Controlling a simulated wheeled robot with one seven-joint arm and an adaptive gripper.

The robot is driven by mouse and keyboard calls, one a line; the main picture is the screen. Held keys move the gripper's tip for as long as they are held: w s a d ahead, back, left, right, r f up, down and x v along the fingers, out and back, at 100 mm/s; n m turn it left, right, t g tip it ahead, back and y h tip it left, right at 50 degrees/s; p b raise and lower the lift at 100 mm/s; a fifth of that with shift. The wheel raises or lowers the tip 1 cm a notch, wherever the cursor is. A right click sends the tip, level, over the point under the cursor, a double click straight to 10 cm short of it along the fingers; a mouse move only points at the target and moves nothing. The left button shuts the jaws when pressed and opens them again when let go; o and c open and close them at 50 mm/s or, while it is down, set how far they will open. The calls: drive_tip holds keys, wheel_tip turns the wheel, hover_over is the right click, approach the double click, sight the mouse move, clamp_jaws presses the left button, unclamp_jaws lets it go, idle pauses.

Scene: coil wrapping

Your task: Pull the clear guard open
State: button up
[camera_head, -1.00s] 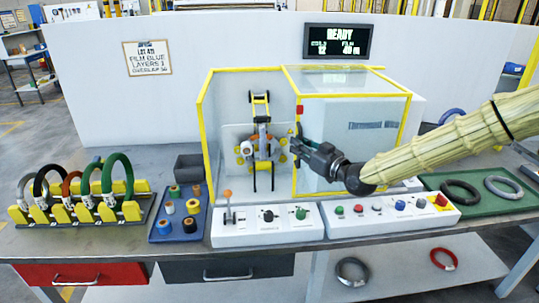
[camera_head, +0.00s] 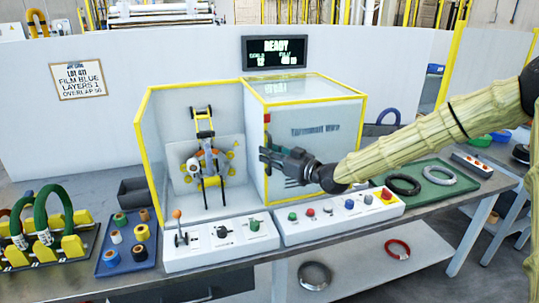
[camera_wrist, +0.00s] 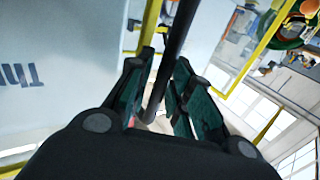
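The clear guard (camera_head: 312,140) is a see-through panel with a yellow frame, at the right of the wrapping machine's yellow-edged enclosure. The enclosure's left front is open, and the wrapping head (camera_head: 207,160) shows there uncovered. My gripper (camera_head: 265,155) is at the guard's left edge, below a small red block. In the wrist view, a dark upright bar (camera_wrist: 180,28), the guard's handle, passes between the green-padded fingers (camera_wrist: 165,75). The fingers look shut on it, though the contact is partly hidden. The guard panel (camera_wrist: 60,60) shows beside them.
Control panels (camera_head: 222,238) with a lever, knobs and buttons stand along the table front. A blue tray of spools (camera_head: 105,262) and a coil rack (camera_head: 40,255) are at the left. A green tray with two rings (camera_head: 445,200) lies right. A sign display (camera_head: 275,52) reads READY.

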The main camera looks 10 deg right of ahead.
drive_tip(key=shift+o, duration=0.3)
drive_tip(key=v, duration=1.2)
drive_tip(key=shift+d, duration=0.1)
drive_tip(key=s+a+f+m+g+h, duration=0.2)
drive_tip(key=s+f, duration=0.3)
drive_tip(key=f, duration=0.6)
drive_tip(key=s+a+f+m+g+h, duration=0.25)
drive_tip(key=s+f, duration=0.35)
drive_tip(key=f, duration=0.5)
drive_tip(key=s+a+f+m+g+h, duration=0.1)
drive_tip(key=s+a+f+g, duration=0.3)
drive_tip(key=f, duration=0.8)
drive_tip(key=s+d+f+g+h, duration=0.1)
drive_tip(key=s+f, duration=0.4)
drive_tip(key=s, duration=0.5)
drive_tip(key=s+d+f+m+g+h, duration=0.1)
drive_tip(key=s+f, duration=0.4)
drive_tip(key=s, duration=0.5)
drive_tip(key=s+d+f+m+g+h, duration=0.1)
drive_tip(key=s+d+f+g+h, duration=0.2)
drive_tip(key=s, duration=0.7)
drive_tip(key=shift+d+f+g, duration=0.3)
drive_tip(key=shift+f+g, duration=0.05)
drive_tip(key=shift+f, duration=0.6)
